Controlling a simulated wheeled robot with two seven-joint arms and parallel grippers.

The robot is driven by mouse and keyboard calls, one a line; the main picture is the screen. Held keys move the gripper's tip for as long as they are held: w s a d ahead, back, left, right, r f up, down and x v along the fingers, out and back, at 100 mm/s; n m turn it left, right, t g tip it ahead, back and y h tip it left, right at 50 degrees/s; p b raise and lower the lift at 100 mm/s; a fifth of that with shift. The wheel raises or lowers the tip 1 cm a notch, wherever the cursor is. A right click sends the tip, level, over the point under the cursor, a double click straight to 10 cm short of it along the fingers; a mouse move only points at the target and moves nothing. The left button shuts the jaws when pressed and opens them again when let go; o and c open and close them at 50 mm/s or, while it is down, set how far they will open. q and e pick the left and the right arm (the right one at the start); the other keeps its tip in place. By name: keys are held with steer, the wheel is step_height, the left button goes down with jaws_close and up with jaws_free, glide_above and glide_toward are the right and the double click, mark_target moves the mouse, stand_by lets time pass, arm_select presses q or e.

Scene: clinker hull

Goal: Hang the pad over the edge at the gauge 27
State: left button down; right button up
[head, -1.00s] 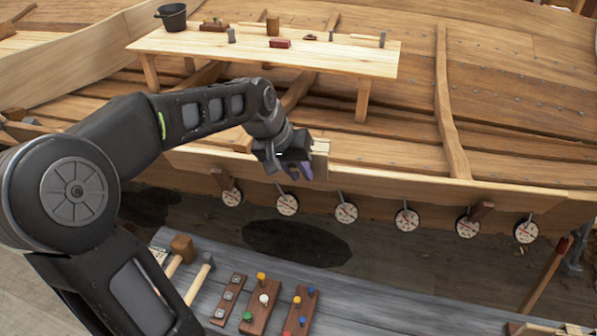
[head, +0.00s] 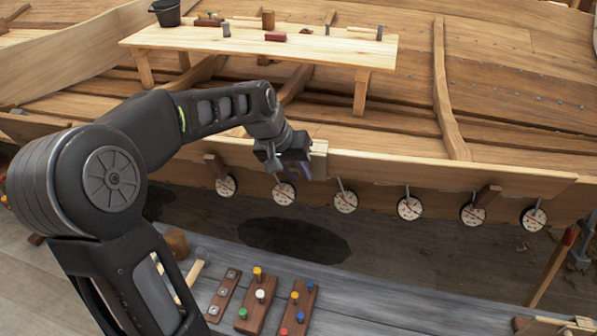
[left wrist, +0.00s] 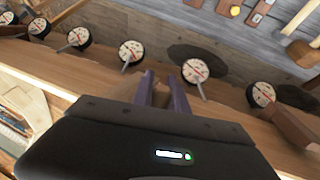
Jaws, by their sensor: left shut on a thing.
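My left gripper (head: 294,166), with purple fingers, is shut on a pale wood-coloured block, which I take as the pad (head: 319,160). The pad is at the top edge of the hull's upper plank (head: 420,172), between the second and third gauges from the left. Whether it rests on the edge or is just off it I cannot tell. In the left wrist view the fingers (left wrist: 165,92) close around a tan piece. Round white gauges hang in a row below the edge, among them the second (head: 284,194) and third (head: 346,202). Their numbers are unreadable. My right gripper is not in view.
A wooden bench (head: 260,42) with a black bucket (head: 166,12) and small tools stands behind the plank. A grey worktop (head: 370,318) in front holds peg boards (head: 258,300) and mallets. A brown wooden block (head: 488,196) sits at the fifth gauge.

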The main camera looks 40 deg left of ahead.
arm_select(q)
steer(key=shift+f, duration=0.15)
stand_by(0.4)
steer(key=c, duration=1.2)
jaws_free()
steer(key=shift+c, duration=0.2)
steer(key=v, duration=0.7)
steer(key=shift+s+r, duration=0.2)
steer(key=shift+r, duration=0.1)
